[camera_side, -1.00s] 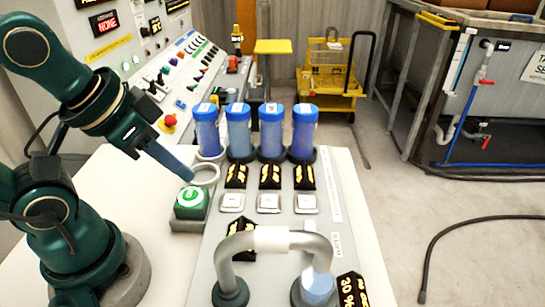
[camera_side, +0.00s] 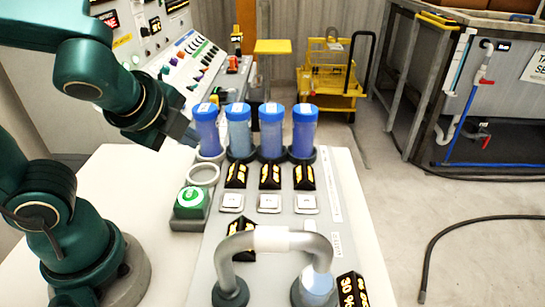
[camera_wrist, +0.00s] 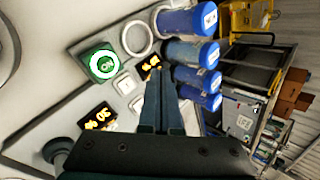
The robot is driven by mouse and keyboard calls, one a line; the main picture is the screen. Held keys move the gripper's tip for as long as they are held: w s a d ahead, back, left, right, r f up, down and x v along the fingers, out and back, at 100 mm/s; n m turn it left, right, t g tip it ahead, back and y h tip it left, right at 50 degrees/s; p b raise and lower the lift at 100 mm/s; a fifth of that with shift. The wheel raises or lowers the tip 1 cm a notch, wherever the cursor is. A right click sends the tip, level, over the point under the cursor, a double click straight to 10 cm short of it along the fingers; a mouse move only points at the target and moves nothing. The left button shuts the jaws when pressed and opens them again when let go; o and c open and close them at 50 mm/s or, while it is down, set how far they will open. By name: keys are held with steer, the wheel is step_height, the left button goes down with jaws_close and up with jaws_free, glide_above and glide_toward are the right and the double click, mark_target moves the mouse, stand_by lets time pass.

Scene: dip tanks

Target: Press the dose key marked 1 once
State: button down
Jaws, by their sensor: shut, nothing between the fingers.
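Three white square keys stand in a row on the grey panel, a left key (camera_side: 232,202), a middle key (camera_side: 269,202) and a right key (camera_side: 306,202). Their markings are too small to read, so I cannot tell which is key 1. Two white keys also show in the wrist view, one (camera_wrist: 124,84) beside the green button and another (camera_wrist: 137,105) close to my fingers. My gripper (camera_side: 188,138) is shut and empty. It is above the panel's far left, by the leftmost blue cylinder, apart from the keys. In the wrist view my gripper (camera_wrist: 162,82) covers part of the panel.
A green round button (camera_side: 189,198) and an empty ring holder (camera_side: 204,174) are left of the keys. Several blue cylinders (camera_side: 271,135) stand behind three black displays (camera_side: 270,176). A bent grey pipe handle (camera_side: 272,240) arches in front of the keys.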

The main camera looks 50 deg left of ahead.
mark_target(230, 204)
steer(key=w+d+f+m+t, duration=0.1)
steer(key=w+d+m, duration=0.2)
steer(key=m, duration=0.4)
steer(key=shift+w+d+f, duration=0.15)
steer(key=shift+d+f, duration=0.1)
steer(key=shift+d, duration=0.65)
steer(key=shift+f, duration=4.4)
steer(key=shift+f, duration=0.1)
steer(key=shift+f, duration=0.3)
